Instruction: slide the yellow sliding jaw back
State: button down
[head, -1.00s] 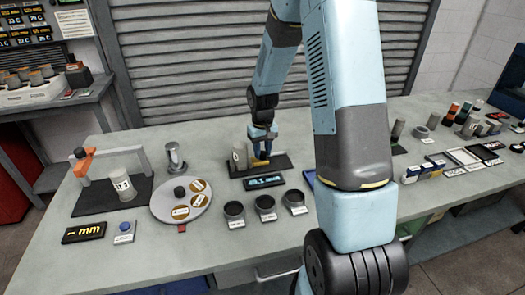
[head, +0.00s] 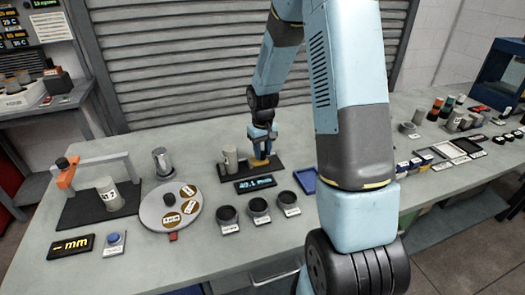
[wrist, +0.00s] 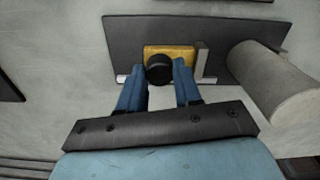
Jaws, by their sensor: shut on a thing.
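The yellow sliding jaw (head: 258,162) sits on a dark base plate (head: 281,166). In the wrist view the yellow jaw (wrist: 183,51) carries a round black knob (wrist: 159,68), and a thin grey upright (wrist: 202,60) stands at its right side. My gripper (head: 260,146) is above the jaw; in the wrist view my gripper's blue fingers (wrist: 160,72) are on either side of the knob, shut on it. A grey cylinder (head: 229,159) stands left of the jaw, with a gap between them; it also shows in the wrist view (wrist: 272,82).
A lit display (head: 254,184) lies in front of the base plate. Several dark cups (head: 258,208) stand nearer the front. A round turntable (head: 150,212) with labelled discs is at left. A blue-edged tray (head: 306,180) lies to the right, beside my arm.

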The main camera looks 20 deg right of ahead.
aim_at(264, 152)
jog(key=shift+d, duration=0.3)
jog(key=c, duration=0.8)
grip_release()
jog(key=shift+r, duration=0.2)
notch_tip(264, 152, up, 13)
jog(key=shift+r, duration=0.1)
dwell(0.5)
